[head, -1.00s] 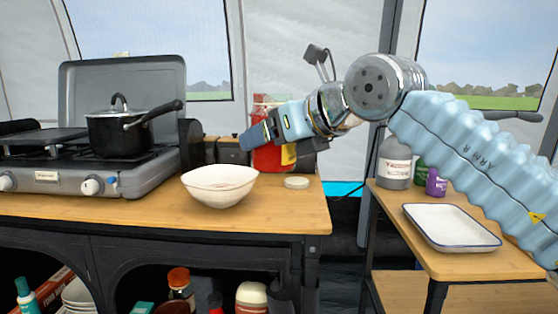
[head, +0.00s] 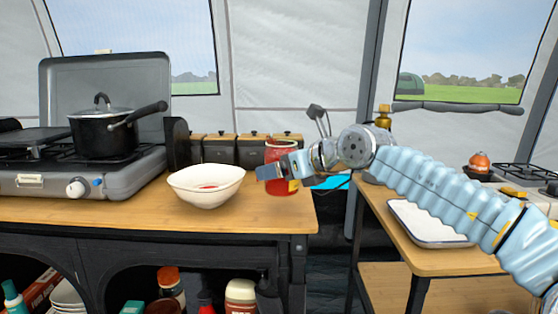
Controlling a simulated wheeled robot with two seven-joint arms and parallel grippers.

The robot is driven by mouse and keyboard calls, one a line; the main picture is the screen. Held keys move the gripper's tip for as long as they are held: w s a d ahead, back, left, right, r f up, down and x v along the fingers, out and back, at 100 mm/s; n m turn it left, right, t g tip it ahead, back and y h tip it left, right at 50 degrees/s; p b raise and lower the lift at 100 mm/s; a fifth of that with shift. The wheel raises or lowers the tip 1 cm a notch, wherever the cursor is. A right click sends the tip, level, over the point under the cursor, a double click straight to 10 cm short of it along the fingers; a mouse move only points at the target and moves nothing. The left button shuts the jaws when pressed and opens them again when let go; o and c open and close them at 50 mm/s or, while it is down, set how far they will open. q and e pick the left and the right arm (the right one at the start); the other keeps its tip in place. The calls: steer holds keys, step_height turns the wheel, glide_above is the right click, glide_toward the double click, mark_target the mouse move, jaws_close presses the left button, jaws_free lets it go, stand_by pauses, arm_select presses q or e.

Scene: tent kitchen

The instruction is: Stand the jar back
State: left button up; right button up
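The jar (head: 282,153) is red with a yellow patch on its front. It is upright at the right end of the wooden counter, its base at or just above the top; I cannot tell if it touches. My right gripper (head: 270,172) comes in from the right at the jar's middle, shut on it, hiding part of its front. The white bowl (head: 206,196) is left of the jar, with a little red inside. The pale round lid seen earlier on the counter is hidden now. My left gripper is not in view.
A camping stove (head: 120,175) with a black lidded pot (head: 103,138) stands at the left. Dark canisters with wooden lids (head: 218,150) line the counter's back. A white tray (head: 425,226) lies on a side table at the right, under my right arm.

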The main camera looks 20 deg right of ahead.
steer(key=shift+w+d+f+b, duration=0.1)
steer(key=shift+f+b, duration=0.05)
steer(key=shift+f, duration=0.4)
steer(key=shift+w+d+f+b, duration=0.1)
steer(key=shift+f+b, duration=0.05)
steer(key=shift+f, duration=0.4)
steer(key=shift+a+f, duration=0.1)
steer(key=shift+f, duration=0.5)
